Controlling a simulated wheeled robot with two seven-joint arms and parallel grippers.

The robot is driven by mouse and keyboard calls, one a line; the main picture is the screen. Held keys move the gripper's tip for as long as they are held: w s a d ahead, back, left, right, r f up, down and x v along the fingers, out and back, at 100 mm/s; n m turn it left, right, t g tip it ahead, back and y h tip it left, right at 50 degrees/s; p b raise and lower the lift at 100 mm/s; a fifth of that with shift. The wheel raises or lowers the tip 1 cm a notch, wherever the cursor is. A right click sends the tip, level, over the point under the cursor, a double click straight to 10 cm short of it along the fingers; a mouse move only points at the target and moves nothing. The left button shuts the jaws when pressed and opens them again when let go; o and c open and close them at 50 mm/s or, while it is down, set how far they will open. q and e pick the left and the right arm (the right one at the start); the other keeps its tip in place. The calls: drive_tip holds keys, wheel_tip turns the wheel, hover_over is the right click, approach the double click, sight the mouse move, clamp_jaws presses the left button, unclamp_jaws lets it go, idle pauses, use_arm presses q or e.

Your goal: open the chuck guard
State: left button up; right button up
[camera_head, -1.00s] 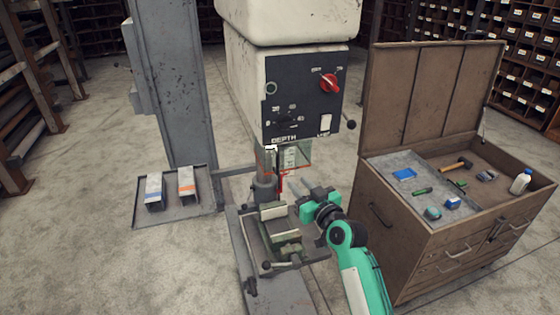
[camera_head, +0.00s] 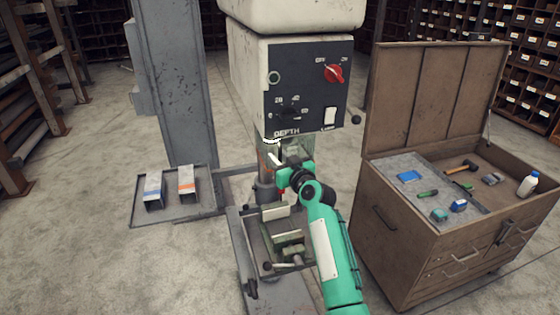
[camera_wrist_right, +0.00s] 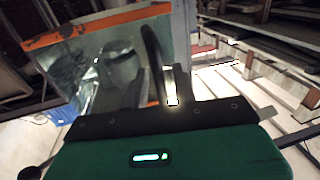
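The chuck guard (camera_head: 298,150) is a clear panel with orange edges, hanging below the drill press head. In the right wrist view the guard (camera_wrist_right: 75,65) fills the upper left, with the grey chuck (camera_wrist_right: 118,65) visible through it. My right gripper (camera_head: 277,166) is in front of the guard and hides part of it. In the wrist view the dark fingers of my right gripper (camera_wrist_right: 158,88) look apart, with a dark curved bar (camera_wrist_right: 152,50) just beyond the gap. I cannot tell whether they touch it. My left gripper is not in view.
The press head (camera_head: 300,90) carries a red knob (camera_head: 333,73). A vise (camera_head: 288,241) stands below the gripper. A wooden tool cabinet (camera_head: 400,255) with an open lid is close on the right. A tray (camera_head: 205,208) with two blocks lies left.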

clamp_jaws()
